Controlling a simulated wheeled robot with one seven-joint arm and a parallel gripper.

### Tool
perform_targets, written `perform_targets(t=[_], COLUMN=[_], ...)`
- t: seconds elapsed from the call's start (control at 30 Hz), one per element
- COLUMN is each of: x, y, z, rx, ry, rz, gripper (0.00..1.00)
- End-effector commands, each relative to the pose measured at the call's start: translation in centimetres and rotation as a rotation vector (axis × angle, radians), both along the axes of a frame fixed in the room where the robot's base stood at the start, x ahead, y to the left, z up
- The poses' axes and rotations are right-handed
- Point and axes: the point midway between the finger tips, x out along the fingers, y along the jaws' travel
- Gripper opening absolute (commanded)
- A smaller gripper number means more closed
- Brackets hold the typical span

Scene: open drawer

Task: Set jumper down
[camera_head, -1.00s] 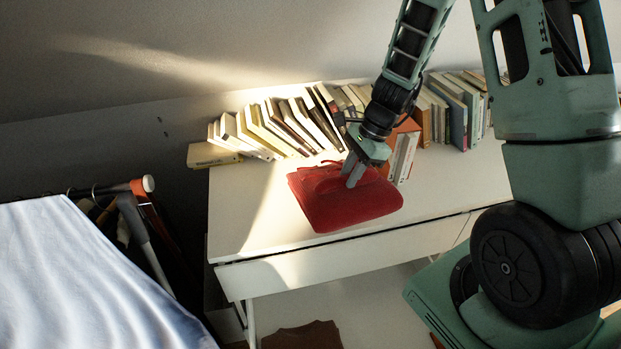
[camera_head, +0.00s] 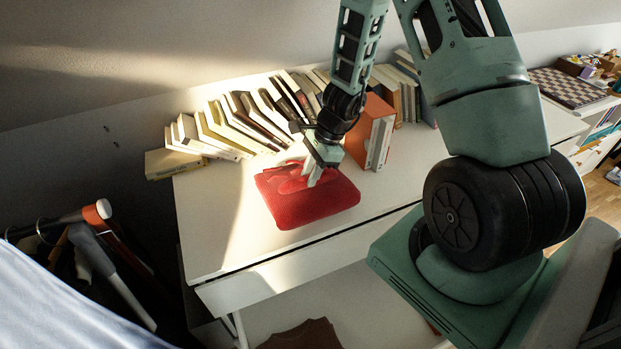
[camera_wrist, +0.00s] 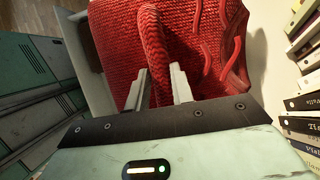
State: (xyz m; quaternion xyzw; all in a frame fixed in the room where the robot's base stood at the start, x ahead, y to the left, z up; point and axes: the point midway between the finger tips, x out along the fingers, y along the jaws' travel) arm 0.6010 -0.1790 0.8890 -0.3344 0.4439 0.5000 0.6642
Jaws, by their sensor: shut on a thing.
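The jumper (camera_head: 310,204) is a red folded knit over the white desk (camera_head: 206,215) in the head view. I cannot tell for sure whether it rests on the desk top or hangs just above it. My gripper (camera_head: 314,178) points down at the jumper's upper part and is shut on it. In the wrist view, the red knit of the jumper (camera_wrist: 115,40) fills the upper middle, with a thick fold running down to the two grey fingers of my gripper (camera_wrist: 160,88). The jumper's underside is hidden.
A row of leaning books (camera_head: 235,125) stands along the desk's back. An orange box-like book (camera_head: 366,130) stands right of my gripper. The desk's left part is bare. A clothes rail (camera_head: 60,220) and white cloth (camera_head: 60,305) are at the left. A checkered board (camera_head: 566,88) lies far right.

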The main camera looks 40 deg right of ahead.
Motion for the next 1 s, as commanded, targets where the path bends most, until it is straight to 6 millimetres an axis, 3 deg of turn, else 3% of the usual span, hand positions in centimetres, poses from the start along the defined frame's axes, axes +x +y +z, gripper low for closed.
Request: perform_targets(t=[0.13, 0.57, 0.6, 0.63, 1.0], x=[0.0, 0.1, 0.0, 0.0, 0.0], y=[0.0, 0.0, 0.0, 0.0, 0.0], z=[-1.7, -2.3, -2.2, -2.2, -1.8], rx=[0.001, 0.001, 0.0, 0.0, 0.0], ry=[0.0, -0.002, -0.001, -0.001, -0.001], rz=[0.0, 0.001, 0.001, 0.001, 0.0], gripper=[0.0, 0.0, 0.34, 0.43, 0.45])
